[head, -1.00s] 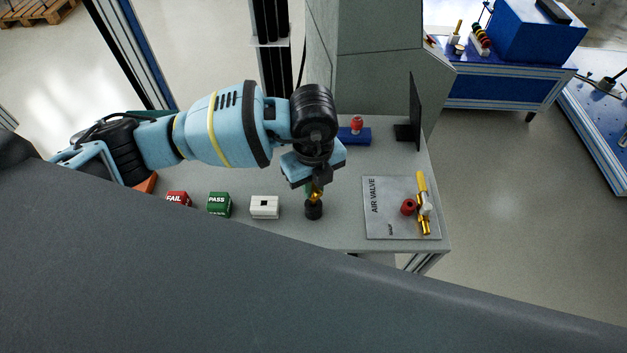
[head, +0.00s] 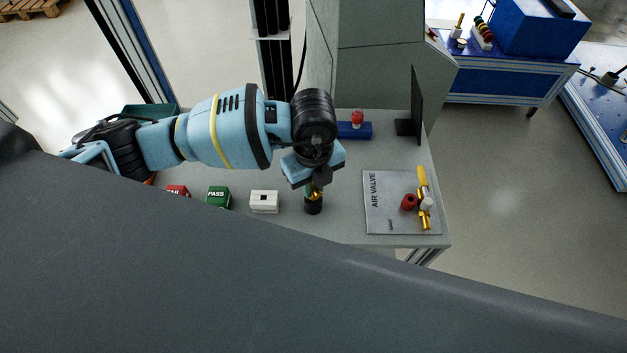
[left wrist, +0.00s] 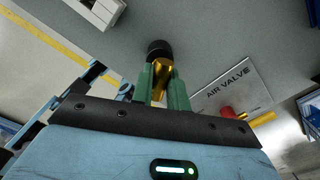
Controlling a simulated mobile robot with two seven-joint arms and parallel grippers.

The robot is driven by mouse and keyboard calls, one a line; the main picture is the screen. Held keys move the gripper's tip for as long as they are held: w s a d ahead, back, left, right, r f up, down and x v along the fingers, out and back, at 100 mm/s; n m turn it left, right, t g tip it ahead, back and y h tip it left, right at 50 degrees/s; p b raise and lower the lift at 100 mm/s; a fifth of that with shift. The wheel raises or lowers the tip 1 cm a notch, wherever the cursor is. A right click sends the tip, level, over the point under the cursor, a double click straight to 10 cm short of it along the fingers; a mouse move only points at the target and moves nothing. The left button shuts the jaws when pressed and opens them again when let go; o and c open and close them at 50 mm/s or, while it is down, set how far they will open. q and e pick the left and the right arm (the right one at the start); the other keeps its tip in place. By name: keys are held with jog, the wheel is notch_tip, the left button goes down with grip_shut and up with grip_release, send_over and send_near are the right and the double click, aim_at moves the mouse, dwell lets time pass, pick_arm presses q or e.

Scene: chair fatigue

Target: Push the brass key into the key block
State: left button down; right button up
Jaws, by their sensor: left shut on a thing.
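My left gripper (head: 315,187) is shut on the brass key (head: 315,195), directly above a short black round piece (head: 313,207) on the table. In the left wrist view the brass key (left wrist: 161,75) sits between the green fingers (left wrist: 162,85), with its far end at the black round piece (left wrist: 158,48). I cannot tell whether the key still touches that piece. A white block with a dark square opening (head: 264,202), apparently the key block, stands to the left of the gripper. It partly shows in the left wrist view (left wrist: 102,10). My right gripper is not in view.
Green PASS (head: 218,197) and red FAIL (head: 178,190) blocks stand left of the white block. The AIR VALVE plate (head: 385,222) with its valve lies at right. A blue base with a red knob (head: 355,130) and a black upright panel (head: 416,105) stand behind.

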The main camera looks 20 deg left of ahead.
pick_arm(q)
jog(key=shift+f, duration=0.4)
jog(key=c, duration=1.3)
grip_release()
notch_tip(320, 180, up, 8)
jog(key=shift+f+p, duration=0.1)
jog(key=shift+p, duration=0.2)
